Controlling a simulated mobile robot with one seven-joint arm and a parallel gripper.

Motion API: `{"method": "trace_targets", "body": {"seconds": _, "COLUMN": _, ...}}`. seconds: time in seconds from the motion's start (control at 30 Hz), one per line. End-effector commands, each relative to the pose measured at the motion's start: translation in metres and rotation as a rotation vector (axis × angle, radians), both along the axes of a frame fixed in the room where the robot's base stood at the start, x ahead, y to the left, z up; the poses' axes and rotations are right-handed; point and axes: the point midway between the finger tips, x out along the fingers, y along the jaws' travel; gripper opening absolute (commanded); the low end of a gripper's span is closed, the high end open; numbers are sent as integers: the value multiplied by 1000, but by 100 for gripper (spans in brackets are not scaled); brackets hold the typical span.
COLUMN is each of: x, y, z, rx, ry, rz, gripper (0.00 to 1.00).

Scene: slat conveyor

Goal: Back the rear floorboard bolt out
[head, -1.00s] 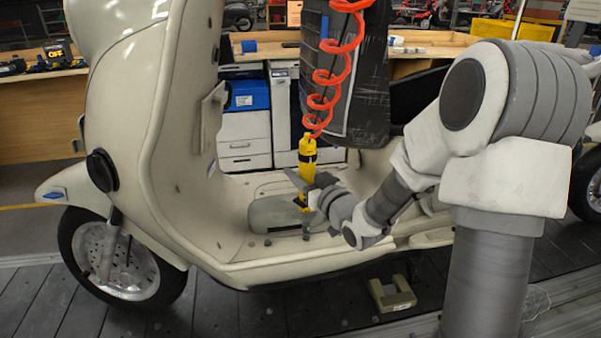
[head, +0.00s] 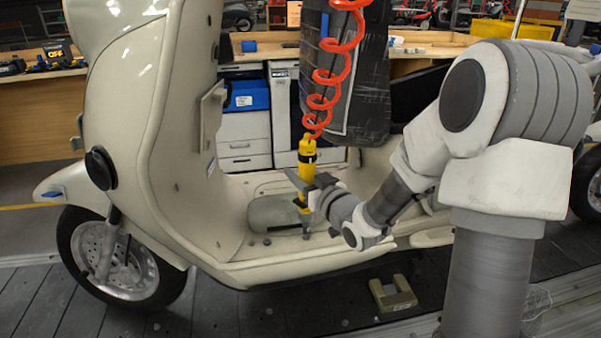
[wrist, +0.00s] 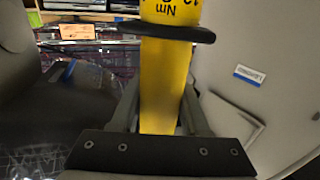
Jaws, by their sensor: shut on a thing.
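My gripper (head: 308,190) is shut around the body of a yellow power driver (head: 307,158), which hangs upright from an orange coiled hose (head: 335,75). In the wrist view the yellow driver (wrist: 165,85) stands between the two fingers, with a dark ring around it. The driver's lower end points down at the cream scooter's floorboard (head: 235,235), near its side edge. A small dark bolt head (head: 267,242) shows on the floorboard left of the tip. The rear bolt cannot be made out clearly at the tip, so I cannot tell whether the tip touches it.
The scooter's leg shield (head: 175,130) rises left of the driver. A rounded grey-green hump (head: 272,212) lies on the floorboard close behind the tip. A beige U-shaped block (head: 392,294) lies on the dark slats below. Benches and drawers stand behind.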

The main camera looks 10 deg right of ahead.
Motion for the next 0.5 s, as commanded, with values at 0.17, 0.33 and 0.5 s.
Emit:
{"method": "trace_targets", "body": {"seconds": 0.17, "x": 0, "y": 0, "z": -3, "rx": 0, "ry": 0, "rz": -1, "gripper": 0}}
{"method": "trace_targets", "body": {"seconds": 0.33, "x": 0, "y": 0, "z": -5, "rx": 0, "ry": 0, "rz": -1, "gripper": 0}}
{"method": "trace_targets", "body": {"seconds": 0.5, "x": 0, "y": 0, "z": -7, "rx": 0, "ry": 0, "rz": -1, "gripper": 0}}
